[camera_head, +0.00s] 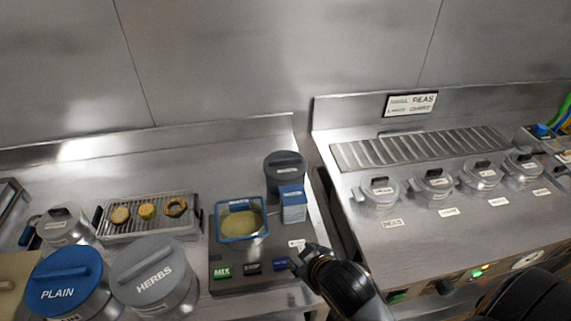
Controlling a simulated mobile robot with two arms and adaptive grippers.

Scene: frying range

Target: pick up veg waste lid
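No lid in view carries a readable veg waste label. A dark grey lid with a raised handle (285,162) sits on a round container at the back of the dark board; its label is too small to read. My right gripper (300,259) is over the board's front right corner, in front of that lid and apart from it. No held object shows at its fingertips, but their opening is unclear. My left gripper is out of view. A blue lid marked PLAIN (62,276) and a grey lid marked HERBS (151,270) cover two big pots at the front left.
A blue-rimmed tub of yellowish contents (241,236) and a blue and white carton (293,205) stand on the dark board (235,289). A rack with browned pieces (150,228) is to the left. Several lidded pots (435,186) line the right counter. The back left counter is clear.

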